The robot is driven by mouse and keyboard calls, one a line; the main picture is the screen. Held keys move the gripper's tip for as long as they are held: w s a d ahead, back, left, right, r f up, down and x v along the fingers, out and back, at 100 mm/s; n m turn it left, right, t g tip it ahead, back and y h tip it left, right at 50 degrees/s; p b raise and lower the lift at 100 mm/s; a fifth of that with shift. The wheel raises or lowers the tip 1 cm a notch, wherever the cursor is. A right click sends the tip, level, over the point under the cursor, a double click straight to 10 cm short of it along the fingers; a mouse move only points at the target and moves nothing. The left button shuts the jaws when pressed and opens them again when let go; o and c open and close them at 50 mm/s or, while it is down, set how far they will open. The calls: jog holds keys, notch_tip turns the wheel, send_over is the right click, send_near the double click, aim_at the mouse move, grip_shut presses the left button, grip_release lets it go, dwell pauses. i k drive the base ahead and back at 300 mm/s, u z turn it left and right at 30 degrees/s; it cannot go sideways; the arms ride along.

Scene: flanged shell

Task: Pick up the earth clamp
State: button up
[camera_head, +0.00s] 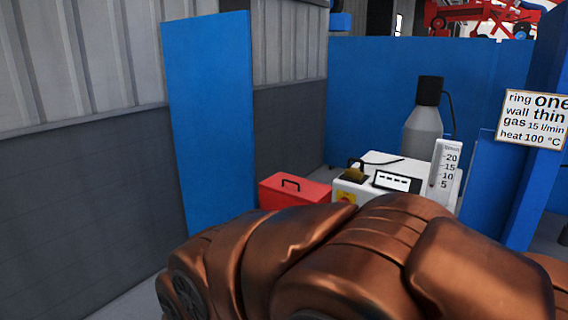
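A small brass-coloured piece (352,175) sits on the left front of the white machine (383,158). A black loop or cable shows just behind it. It may be the earth clamp, but it is too small to tell for sure. No other clamp shows. My copper-coloured arm fills the lower middle and right of the view and hides what lies below the machine. My gripper is not in view.
A red toolbox (294,191) stands left of the machine. A grey gas cylinder (423,131) stands behind it. A flow gauge (445,170) is at its right. Blue panels (211,120) stand at left and back. A sign (533,118) hangs at right.

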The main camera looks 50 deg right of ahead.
aim_at(354, 173)
jog(key=z, duration=0.1)
jog(key=i, duration=1.55)
jog(key=z, duration=1.4)
jog(key=i, duration=0.9)
jog(key=z, duration=0.7)
